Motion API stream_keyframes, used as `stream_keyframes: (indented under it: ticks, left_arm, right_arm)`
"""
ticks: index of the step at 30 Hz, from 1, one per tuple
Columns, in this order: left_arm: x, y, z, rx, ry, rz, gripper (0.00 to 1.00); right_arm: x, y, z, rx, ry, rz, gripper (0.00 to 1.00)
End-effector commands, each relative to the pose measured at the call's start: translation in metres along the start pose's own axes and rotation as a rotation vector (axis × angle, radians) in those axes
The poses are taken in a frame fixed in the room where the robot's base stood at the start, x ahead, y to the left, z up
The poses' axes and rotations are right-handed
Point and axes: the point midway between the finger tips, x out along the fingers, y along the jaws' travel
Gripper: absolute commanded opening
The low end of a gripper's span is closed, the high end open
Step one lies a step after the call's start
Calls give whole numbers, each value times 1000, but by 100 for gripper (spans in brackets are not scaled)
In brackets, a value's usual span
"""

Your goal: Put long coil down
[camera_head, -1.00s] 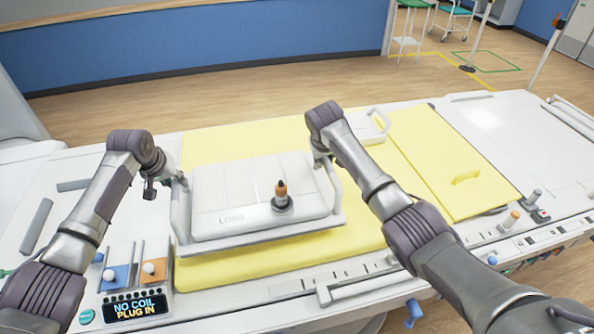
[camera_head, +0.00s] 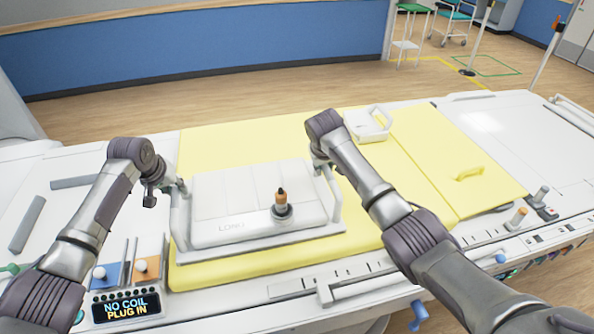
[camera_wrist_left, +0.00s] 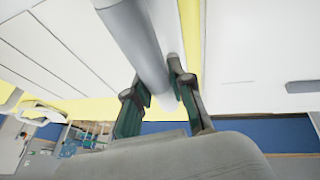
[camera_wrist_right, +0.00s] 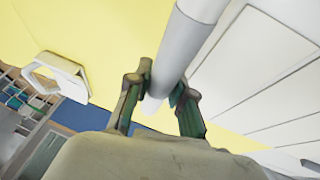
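The long coil (camera_head: 262,190) is a white, flat panel marked "LONG" with a grey handle bar at each end and a dark, orange-banded plug (camera_head: 281,198) standing on it. It is over the yellow mattress (camera_head: 215,150) in the head view; whether it touches is hard to tell. My left gripper (camera_head: 176,186) is at its left handle. In the left wrist view, the fingers (camera_wrist_left: 158,82) stand either side of that handle (camera_wrist_left: 135,40). My right gripper (camera_head: 318,163) is at its right handle. In the right wrist view, the fingers (camera_wrist_right: 162,88) flank that handle (camera_wrist_right: 183,50). Both look closed around the bars.
A smaller white coil with a handle (camera_head: 368,124) lies on the mattress behind my right arm. A yellow pad with a grip (camera_head: 470,173) lies at the right. A display (camera_head: 126,307) reading "NO COIL PLUG IN" is at the front left. Rails and knobs line the front edge.

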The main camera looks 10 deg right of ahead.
Motion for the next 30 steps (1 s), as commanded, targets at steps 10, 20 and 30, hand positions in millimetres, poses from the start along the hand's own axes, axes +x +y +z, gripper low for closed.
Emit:
stream_keyframes:
  ticks: [10, 20, 30]
  left_arm:
    - [-1, 0, -1, 0, 0, 0, 46]
    - [-28, 0, -1, 3, 4, 0, 46]
    - [-99, 0, 0, 2, 5, 1, 46]
  right_arm:
    - [-1, 0, -1, 0, 0, -1, 46]
    - [-1, 0, -1, 0, 0, 0, 46]
    - [-1, 0, 0, 0, 0, 0, 46]
